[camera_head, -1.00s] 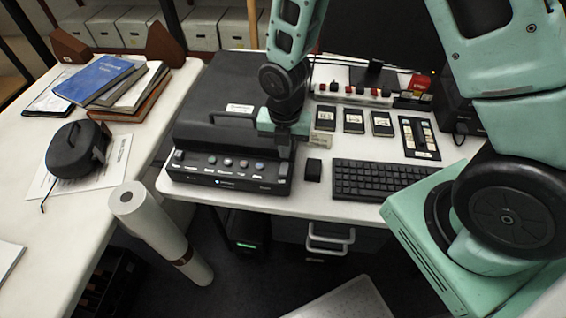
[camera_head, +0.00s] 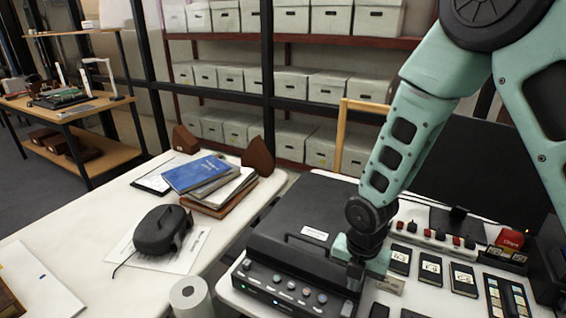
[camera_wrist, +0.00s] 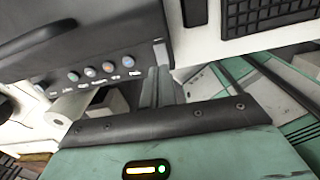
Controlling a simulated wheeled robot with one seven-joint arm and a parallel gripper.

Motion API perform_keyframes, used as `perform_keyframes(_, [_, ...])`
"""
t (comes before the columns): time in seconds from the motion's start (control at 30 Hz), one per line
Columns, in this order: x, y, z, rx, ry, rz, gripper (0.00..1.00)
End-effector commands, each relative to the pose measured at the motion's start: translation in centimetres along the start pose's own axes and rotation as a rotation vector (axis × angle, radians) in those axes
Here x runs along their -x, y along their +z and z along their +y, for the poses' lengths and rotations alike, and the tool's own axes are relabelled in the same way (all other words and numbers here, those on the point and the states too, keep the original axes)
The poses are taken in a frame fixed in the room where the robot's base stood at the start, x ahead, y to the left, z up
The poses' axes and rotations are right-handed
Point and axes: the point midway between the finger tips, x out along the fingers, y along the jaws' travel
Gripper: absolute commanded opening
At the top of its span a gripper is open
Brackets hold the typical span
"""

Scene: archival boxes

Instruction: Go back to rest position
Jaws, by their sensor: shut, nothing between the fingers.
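My gripper (camera_head: 352,284) is at the front right corner of a black scanner-like machine (camera_head: 290,232) on the white desk, pointing down. In the wrist view the gripper's two fingers (camera_wrist: 160,88) are together with nothing between them. The machine's front panel (camera_wrist: 98,74), with its row of round knobs, is close beside the fingers. I cannot tell whether the fingers touch it. My arm reaches in from the upper right in the head view.
A keyboard (camera_wrist: 262,12) lies near the gripper. Small labelled cartridges (camera_head: 430,268) and a red-switched strip (camera_head: 436,238) lie to the right. Books (camera_head: 212,180) and a black rounded device (camera_head: 162,230) lie on the left table. Box shelves (camera_head: 290,85) stand behind.

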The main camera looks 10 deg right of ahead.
Motion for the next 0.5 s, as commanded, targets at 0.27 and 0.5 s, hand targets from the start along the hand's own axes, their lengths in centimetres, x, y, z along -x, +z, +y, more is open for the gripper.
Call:
perform_keyframes(0.27, [7.2, -4.7, 0.8, -0.508, 0.027, 0.012, 0.00])
perform_keyframes(0.5, [13.8, -10.9, -0.7, -1.107, 0.030, 0.040, 0.00])
